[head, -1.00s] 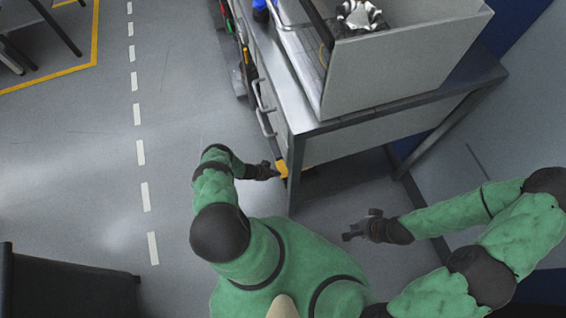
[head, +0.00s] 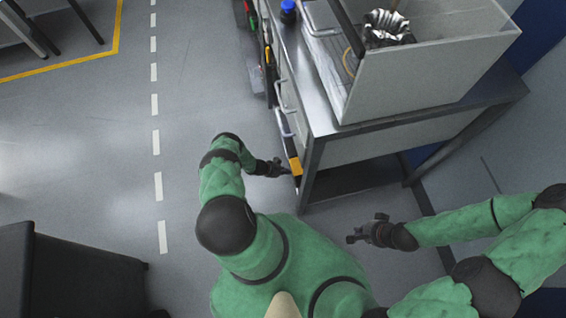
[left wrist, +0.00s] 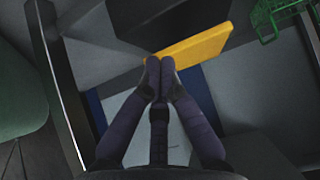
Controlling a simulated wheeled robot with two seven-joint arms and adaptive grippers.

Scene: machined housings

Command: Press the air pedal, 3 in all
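The air pedal shows as a yellow plate (head: 295,166) low by the near leg of the workbench in the head view. In the left wrist view the yellow pedal (left wrist: 198,44) spans the upper middle, tilted, with a dark body above it. My left gripper (head: 285,170) is at the pedal; in the left wrist view its two fingertips (left wrist: 160,62) are together at the pedal's left end. Whether they touch it or are just above it, I cannot tell. Nothing is between the fingers. My right gripper (head: 352,239) hangs right of my body, away from the pedal; its fingers are too small to read.
The workbench (head: 420,118) carries a grey open-sided cabinet (head: 440,75) with a shiny metal housing (head: 386,28) inside. A blue-capped container (head: 288,12) stands on the bench. A dark cabinet (head: 75,270) is at the lower left. A green crate (left wrist: 275,15) shows in the left wrist view.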

